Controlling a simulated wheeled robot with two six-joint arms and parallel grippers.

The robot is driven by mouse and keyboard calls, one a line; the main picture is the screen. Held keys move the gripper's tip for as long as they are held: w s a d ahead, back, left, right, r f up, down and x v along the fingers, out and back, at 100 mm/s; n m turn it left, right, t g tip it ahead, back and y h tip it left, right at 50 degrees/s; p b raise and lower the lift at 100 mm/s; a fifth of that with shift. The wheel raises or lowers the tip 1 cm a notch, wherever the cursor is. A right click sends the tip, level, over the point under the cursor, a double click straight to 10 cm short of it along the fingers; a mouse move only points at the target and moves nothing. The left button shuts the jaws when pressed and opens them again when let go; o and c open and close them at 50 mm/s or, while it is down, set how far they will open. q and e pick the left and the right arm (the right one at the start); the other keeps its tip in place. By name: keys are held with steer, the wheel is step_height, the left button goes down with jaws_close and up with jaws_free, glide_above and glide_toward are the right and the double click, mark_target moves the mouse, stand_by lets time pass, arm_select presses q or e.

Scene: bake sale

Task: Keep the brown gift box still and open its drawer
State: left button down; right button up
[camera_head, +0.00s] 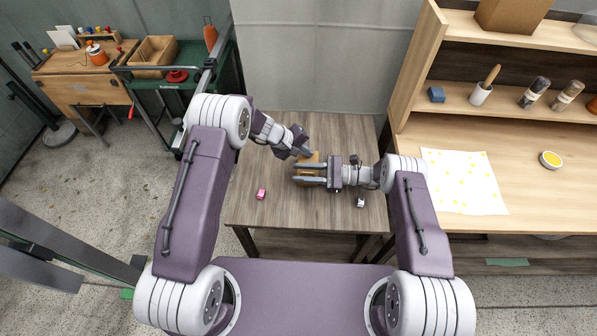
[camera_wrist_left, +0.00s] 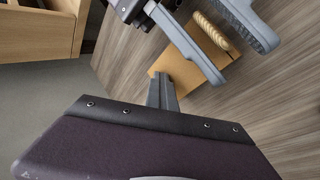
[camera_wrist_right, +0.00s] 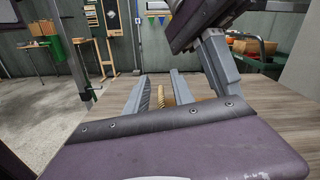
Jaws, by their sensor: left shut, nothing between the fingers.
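The brown gift box (camera_head: 313,157) is on the small wooden table, partly hidden under my grippers. In the left wrist view its tan surface (camera_wrist_left: 171,63) shows, with a ribbed, rope-like strip (camera_wrist_left: 211,31) beside it. My right gripper (camera_head: 297,175) reaches over the box from the right; its two fingers are apart, one on each side of the strip. The strip also shows between them in the right wrist view (camera_wrist_right: 161,97). My left gripper (camera_head: 308,153) is shut and empty, its tips (camera_wrist_left: 162,83) at the box's edge; contact is unclear. The drawer cannot be made out.
A pink item (camera_head: 261,194) lies on the table (camera_head: 345,128) left of the box and a small grey-white item (camera_head: 360,202) at the right. A wooden shelf unit (camera_head: 410,75) stands at the right. The table's back is clear.

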steer(key=shift+a, duration=0.6)
jaws_close()
stand_by(1.0)
